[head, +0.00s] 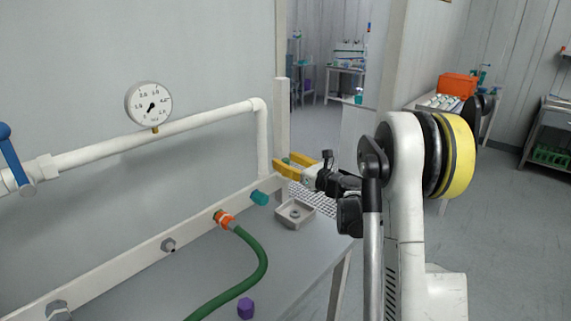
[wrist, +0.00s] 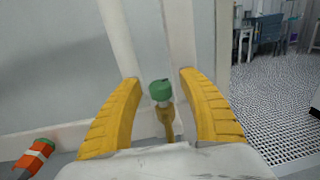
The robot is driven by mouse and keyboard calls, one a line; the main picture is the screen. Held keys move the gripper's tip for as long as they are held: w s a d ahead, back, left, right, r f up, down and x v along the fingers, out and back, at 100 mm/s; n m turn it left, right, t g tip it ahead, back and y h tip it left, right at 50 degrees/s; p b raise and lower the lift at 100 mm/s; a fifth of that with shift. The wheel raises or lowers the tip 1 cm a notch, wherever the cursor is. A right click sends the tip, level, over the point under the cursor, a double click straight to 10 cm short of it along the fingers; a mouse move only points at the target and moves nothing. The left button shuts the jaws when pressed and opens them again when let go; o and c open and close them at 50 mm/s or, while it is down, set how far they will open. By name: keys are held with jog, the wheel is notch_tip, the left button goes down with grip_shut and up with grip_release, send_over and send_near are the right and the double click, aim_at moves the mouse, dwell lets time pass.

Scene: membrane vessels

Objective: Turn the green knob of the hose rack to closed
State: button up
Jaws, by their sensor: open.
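The green knob (wrist: 161,90) sits on a brass stem in front of a white upright post. In the wrist view it stands between the two yellow fingers of my gripper (wrist: 159,78), with clear gaps on both sides. The fingers are open and apart from it. In the head view my gripper (head: 292,166) is at the right end of the white rack rail (head: 140,250), and a small green bit of the knob shows between the fingers. I cannot tell the knob's turned position.
A green hose (head: 258,262) with an orange fitting (head: 224,218) joins the rail. A teal cap (head: 260,198) and a grey square tray (head: 295,213) are near my gripper. A purple piece (head: 245,308) lies in front. A gauge (head: 148,103) and a blue-handled valve (head: 10,155) are on the white pipe.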

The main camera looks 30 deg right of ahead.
jog(key=shift+w, duration=0.1)
grip_shut()
